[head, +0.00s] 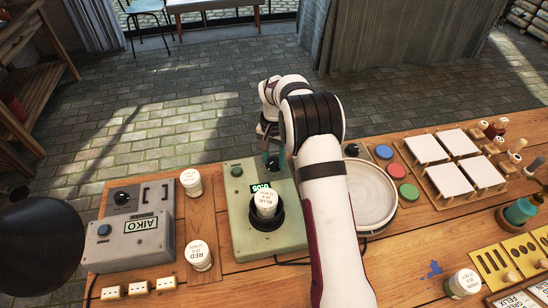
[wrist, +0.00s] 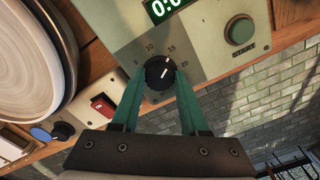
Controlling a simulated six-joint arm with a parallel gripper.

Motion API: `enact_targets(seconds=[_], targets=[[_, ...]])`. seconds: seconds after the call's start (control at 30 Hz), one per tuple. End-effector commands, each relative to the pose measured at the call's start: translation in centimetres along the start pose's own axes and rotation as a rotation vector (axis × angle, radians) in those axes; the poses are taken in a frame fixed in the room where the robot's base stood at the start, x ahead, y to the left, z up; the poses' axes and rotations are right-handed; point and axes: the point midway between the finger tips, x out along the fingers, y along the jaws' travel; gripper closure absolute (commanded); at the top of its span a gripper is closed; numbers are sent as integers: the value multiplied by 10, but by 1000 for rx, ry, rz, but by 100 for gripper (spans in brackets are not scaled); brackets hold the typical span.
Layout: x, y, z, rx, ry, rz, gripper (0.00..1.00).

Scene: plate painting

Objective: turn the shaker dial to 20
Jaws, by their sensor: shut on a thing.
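The shaker (head: 241,238) is a pale green box on the table, with a lit green display and a cup labelled BLUE (head: 267,203) upright in its round holder. Its black dial (wrist: 159,73) shows in the wrist view, with 5, 10, 15 and 20 printed around it. In the head view my gripper (head: 273,158) is at the shaker's far right corner, partly hidden by my arm.
A green START button (wrist: 241,30) is on the shaker panel. A round white plate (head: 372,195) on a turntable lies right of my arm, with a red switch (wrist: 103,103) nearby. The AIKO box (head: 130,240) and a RED cup (head: 198,256) stand to the left.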

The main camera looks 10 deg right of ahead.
Motion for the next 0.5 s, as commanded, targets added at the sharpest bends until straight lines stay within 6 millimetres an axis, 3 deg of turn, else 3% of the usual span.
enact_targets(seconds=[0.5], targets=[[-1,0,0,467,1,-1,100]])
